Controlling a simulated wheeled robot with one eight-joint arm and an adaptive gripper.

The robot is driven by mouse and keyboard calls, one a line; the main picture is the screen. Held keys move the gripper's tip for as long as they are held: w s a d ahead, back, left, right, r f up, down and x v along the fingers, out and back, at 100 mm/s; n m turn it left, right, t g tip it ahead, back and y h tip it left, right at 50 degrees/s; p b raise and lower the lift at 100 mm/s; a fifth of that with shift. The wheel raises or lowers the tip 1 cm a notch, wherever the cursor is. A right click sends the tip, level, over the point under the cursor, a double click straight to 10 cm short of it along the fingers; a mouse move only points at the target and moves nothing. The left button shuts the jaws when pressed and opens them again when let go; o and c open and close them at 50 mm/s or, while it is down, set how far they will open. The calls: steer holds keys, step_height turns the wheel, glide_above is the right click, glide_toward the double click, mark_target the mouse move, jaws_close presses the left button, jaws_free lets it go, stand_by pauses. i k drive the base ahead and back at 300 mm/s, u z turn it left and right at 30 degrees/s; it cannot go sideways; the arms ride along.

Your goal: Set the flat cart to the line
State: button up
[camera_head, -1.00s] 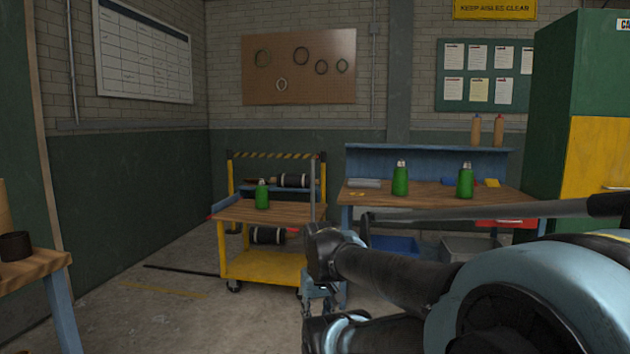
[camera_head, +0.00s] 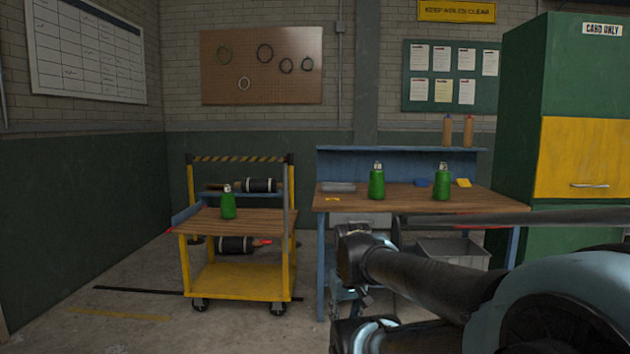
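The yellow cart (camera_head: 238,282) with a wooden top (camera_head: 258,222) stands left of the middle on dark wheels. A green bottle (camera_head: 228,205) stands upright on its top. A black line (camera_head: 140,290) on the floor runs up to the cart's left side. A worn yellow line (camera_head: 115,314) lies nearer to me. My arm reaches in from the lower right. What seems to be my gripper (camera_head: 352,296) is near the lower middle, right of the cart and apart from it in the picture. Its fingers are dark and partly hidden, so their opening is unclear.
A wooden-topped workbench (camera_head: 330,202) with two green bottles stands right of the cart. A grey bin (camera_head: 450,250) is under it. A green and yellow cabinet (camera_head: 582,160) closes off the right. Black rollers (camera_head: 258,185) show behind the cart.

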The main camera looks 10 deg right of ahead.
mark_target(234, 281)
steer(key=z, duration=0.1)
steer(key=i, duration=1.45)
steer(key=u, duration=0.35)
